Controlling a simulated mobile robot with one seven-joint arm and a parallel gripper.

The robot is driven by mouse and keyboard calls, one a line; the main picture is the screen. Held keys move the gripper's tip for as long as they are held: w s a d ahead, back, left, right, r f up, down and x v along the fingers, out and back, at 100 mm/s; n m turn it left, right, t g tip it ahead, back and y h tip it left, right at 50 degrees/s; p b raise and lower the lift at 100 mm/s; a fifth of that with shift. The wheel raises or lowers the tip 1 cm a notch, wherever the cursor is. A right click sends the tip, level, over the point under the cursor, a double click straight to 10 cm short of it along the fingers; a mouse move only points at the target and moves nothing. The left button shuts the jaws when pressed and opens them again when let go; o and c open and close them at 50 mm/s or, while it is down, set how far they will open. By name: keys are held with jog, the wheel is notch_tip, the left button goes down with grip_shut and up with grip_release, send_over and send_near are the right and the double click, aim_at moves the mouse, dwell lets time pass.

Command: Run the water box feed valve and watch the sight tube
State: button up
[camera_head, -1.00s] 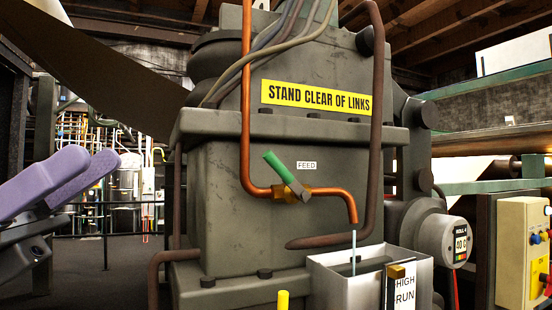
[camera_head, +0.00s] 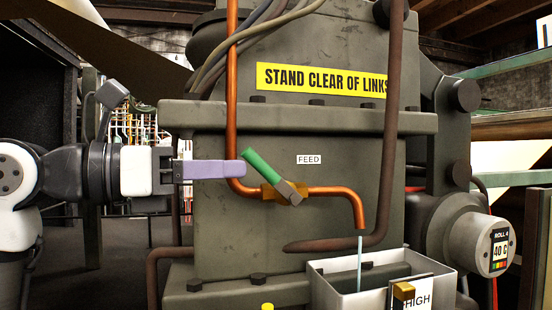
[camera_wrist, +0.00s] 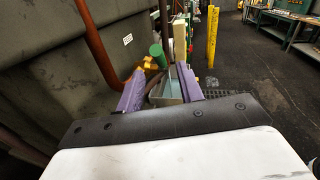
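The feed valve has a green lever handle (camera_head: 262,164) that slants up and left from its grey hub. Its brass body sits on a copper pipe (camera_head: 340,191) under a FEED label (camera_head: 309,159). A thin pale stream (camera_head: 360,264) runs from the pipe's end into the grey metal water box (camera_head: 325,296). A brass-topped plate marked HIGH (camera_head: 416,300), likely the sight tube's scale, is cut off below. My gripper (camera_head: 243,169), with purple fingers, points right beside the handle's upper end. In the wrist view my gripper (camera_wrist: 160,88) is open, the green handle (camera_wrist: 157,55) just beyond the fingers.
A rusty pipe (camera_head: 391,130) hangs right of the valve and bends across below it. A yellow STAND CLEAR OF LINKS sign (camera_head: 320,79) is above. Yellow posts (camera_wrist: 212,35) and open floor show in the wrist view.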

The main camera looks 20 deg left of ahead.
aim_at(274, 171)
jog(key=p+x, duration=0.2)
jog(key=x, duration=0.6)
jog(key=shift+w, duration=0.1)
grip_shut()
